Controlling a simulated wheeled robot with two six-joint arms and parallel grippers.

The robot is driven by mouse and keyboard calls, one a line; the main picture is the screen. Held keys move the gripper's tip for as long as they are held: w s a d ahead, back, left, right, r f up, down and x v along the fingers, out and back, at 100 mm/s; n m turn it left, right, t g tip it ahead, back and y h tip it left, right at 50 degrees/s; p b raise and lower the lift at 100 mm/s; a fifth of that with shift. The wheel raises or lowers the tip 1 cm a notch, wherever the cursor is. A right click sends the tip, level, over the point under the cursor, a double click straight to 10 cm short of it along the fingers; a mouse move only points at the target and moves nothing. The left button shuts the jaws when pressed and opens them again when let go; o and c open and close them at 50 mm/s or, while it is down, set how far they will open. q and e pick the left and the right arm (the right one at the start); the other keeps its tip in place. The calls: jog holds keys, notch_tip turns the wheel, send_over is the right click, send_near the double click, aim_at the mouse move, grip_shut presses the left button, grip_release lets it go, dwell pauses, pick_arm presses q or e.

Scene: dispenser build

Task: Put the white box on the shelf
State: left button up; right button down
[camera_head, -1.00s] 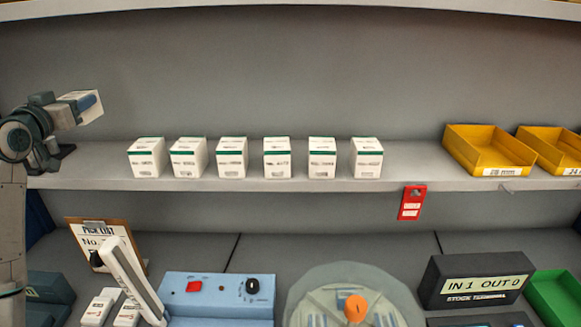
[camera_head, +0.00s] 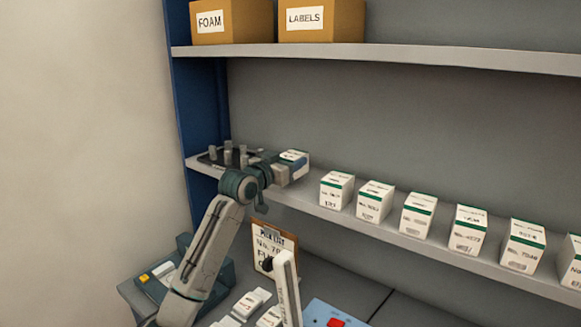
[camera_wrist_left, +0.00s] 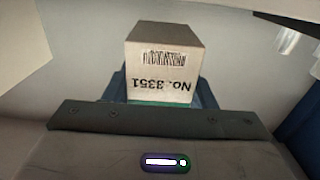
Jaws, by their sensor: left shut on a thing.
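The white box (camera_head: 292,157) is in my left gripper (camera_head: 291,169), at the shelf's level, left of the row of similar boxes. In the left wrist view the box (camera_wrist_left: 163,72) shows a barcode and "No. 3351" upside down, with the gripper's blue fingers on both sides of it. The shelf (camera_head: 408,241) is a long grey board. I cannot tell whether the held box touches it. My right gripper is not in view.
Several white boxes with green edges (camera_head: 373,202) stand in a row along the shelf. A dark tray with grey pegs (camera_head: 229,157) is at the shelf's left end. Cartons (camera_head: 322,20) sit on the upper shelf. A clipboard (camera_head: 272,250) stands below.

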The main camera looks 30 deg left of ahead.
pick_arm(q)
notch_tip(320, 180, down, 2)
jog(key=shift+f+p, duration=0.1)
jog(key=shift+p, duration=0.25)
jog(key=shift+f, duration=0.2)
jog(key=shift+f, duration=0.1)
jog(key=o, duration=1.2)
